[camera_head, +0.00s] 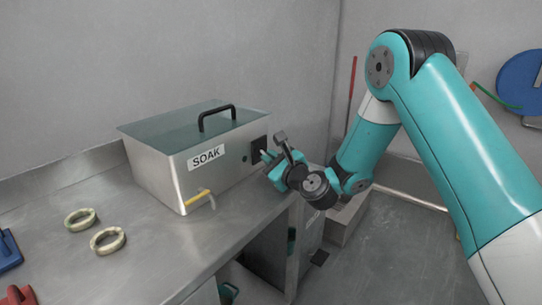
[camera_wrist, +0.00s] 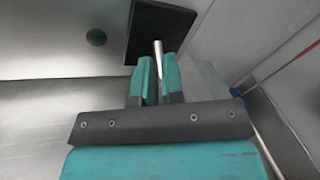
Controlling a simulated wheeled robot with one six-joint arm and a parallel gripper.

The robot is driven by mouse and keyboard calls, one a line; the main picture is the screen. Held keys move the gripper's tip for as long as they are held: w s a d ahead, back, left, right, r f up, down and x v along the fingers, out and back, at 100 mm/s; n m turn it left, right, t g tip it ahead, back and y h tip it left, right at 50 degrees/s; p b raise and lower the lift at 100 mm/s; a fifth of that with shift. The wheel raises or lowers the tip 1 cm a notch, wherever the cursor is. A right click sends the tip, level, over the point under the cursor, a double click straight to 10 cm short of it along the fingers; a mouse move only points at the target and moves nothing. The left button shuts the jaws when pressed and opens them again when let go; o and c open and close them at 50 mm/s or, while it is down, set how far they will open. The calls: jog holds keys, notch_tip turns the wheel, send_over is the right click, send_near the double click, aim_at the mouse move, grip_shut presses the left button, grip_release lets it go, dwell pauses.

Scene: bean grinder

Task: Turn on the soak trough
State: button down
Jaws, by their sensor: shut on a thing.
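The soak trough (camera_head: 165,165) is a steel box labelled SOAK, with a grey-green lid and black handle, on the steel counter. A black switch plate (camera_head: 259,149) is at the right end of its front face. It also shows in the wrist view (camera_wrist: 190,22), with a thin metal lever (camera_wrist: 158,48) sticking out. My gripper (camera_head: 270,162) is at this plate. In the wrist view, its teal fingers (camera_wrist: 157,80) are shut on the lever. In the head view the fingers partly hide the lever.
A yellow-handled tap (camera_head: 198,196) sticks out low on the trough's front. Two pale rings (camera_head: 108,240) lie on the counter (camera_head: 165,265), with blue and red items at its left edge. Grey walls stand behind. A dark green round button (camera_wrist: 96,37) is left of the plate.

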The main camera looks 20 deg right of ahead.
jog(key=shift+r+n+g+h+p, duration=0.3)
jog(key=shift+r+g+p, duration=0.7)
jog(key=shift+p, duration=4.2)
jog(key=p, duration=0.4)
jog(key=g+p, duration=0.1)
jog(key=p, duration=0.4)
jog(key=shift+s+r+h, duration=0.1)
jog(key=shift+r+h, duration=0.15)
jog(key=shift+h, duration=0.15)
jog(key=g+p, duration=0.1)
jog(key=p, duration=0.4)
jog(key=shift+n+h, duration=0.3)
jog(key=shift+g+p, duration=0.6)
jog(key=shift+p, duration=0.5)
jog(key=shift+g+h+p, duration=0.3)
jog(key=shift+h, duration=0.1)
jog(key=shift+n+g+p, duration=0.3)
jog(key=shift+g, duration=0.1)
jog(key=c, duration=1.2)
grip_release()
